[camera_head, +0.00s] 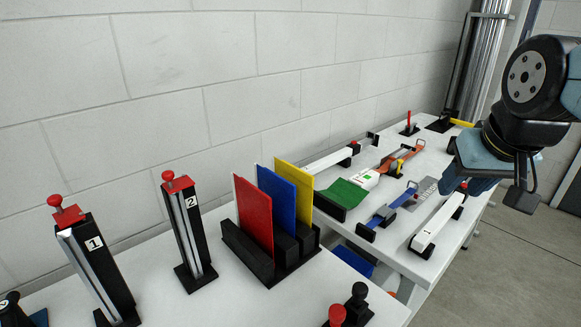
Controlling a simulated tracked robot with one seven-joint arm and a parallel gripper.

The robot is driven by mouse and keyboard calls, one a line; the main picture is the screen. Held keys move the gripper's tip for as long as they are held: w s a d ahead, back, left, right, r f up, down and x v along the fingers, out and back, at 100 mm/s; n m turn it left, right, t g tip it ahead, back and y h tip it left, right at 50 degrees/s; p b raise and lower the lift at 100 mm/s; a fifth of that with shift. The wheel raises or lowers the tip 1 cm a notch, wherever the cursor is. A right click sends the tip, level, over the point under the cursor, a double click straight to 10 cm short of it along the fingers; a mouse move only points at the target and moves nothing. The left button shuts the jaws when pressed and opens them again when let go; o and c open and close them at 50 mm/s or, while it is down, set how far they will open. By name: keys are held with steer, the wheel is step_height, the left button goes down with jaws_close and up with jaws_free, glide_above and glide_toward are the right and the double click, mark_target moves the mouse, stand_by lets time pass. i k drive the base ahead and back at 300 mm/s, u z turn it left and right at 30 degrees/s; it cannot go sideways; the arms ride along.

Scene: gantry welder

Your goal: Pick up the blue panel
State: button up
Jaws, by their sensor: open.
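The blue panel (276,192) stands upright in a black slotted rack (262,262) on the near white table. It is the middle one of three panels. The red panel (253,216) is in front of it on the left and covers part of it. The yellow panel (296,183) is behind it on the right. My gripper (492,188) is open and empty at the right, pointing down near the far table's right edge, well apart from the blue panel.
Two posts, marked 1 (94,262) and 2 (188,229), with red knobs stand left of the rack. Red and black knobs (345,310) are at the front. The far white table (397,238) holds several fixtures and a green piece (345,194). A block wall is behind.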

mark_target(282, 191)
steer(key=u, duration=1)
